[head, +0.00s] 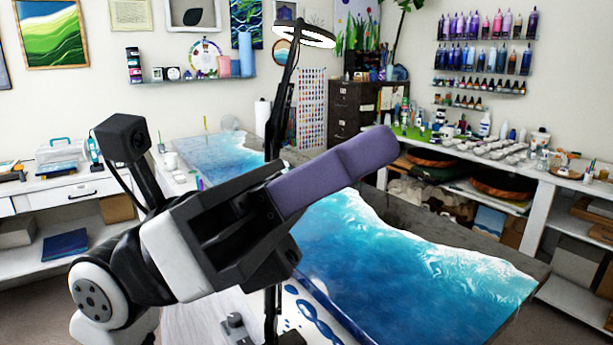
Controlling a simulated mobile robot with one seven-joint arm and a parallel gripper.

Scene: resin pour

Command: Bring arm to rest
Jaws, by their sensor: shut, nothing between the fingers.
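My gripper (372,150) is raised in the middle of the head view, with its purple fingers pressed together and pointing up and to the right. Nothing is held between them. My arm comes in from the lower left and bends up to the gripper. The gripper is in front of a table bearing a blue and white resin ocean piece (400,258), and it hides part of that piece. How high the gripper is above the table is hard to tell.
A ring lamp (304,36) on a dark stand rises behind my gripper. A white bench (70,184) with drawers stands at the left. Shelves with bottles (484,55) hang at the upper right, above a counter (470,160) with cups. A dark filing cabinet (352,110) stands at the back.

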